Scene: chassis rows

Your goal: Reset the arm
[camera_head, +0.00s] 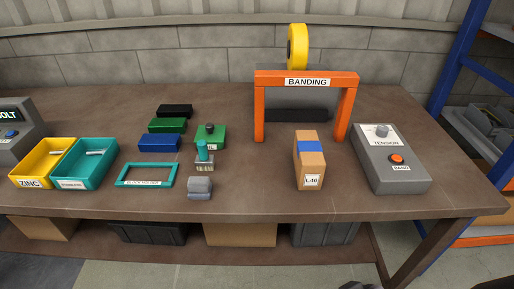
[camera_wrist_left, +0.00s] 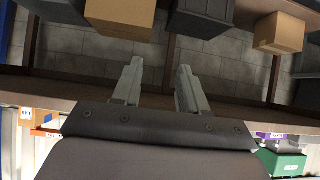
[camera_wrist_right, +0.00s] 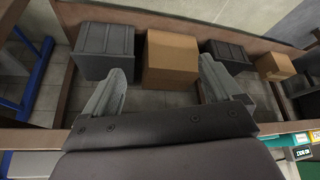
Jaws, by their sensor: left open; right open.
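My left gripper (camera_wrist_left: 157,88) shows in the left wrist view with its two fingers apart and nothing between them. My right gripper (camera_wrist_right: 163,88) shows in the right wrist view with its fingers wide apart and nothing held. A cardboard box (camera_wrist_right: 172,58) shows beyond the right fingers, on the shelf under the table. Neither gripper stands over the tabletop in the head view; only a small dark piece shows at its bottom edge, and I cannot tell what it is.
The brown table (camera_head: 250,202) holds an orange BANDING frame (camera_head: 259,108), a cardboard box with a blue band (camera_head: 310,172), a grey TENSION panel (camera_head: 400,172), yellow (camera_head: 30,177) and teal bins (camera_head: 70,182), and a teal frame (camera_head: 121,183). Boxes and dark crates (camera_head: 150,232) fill the shelf below.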

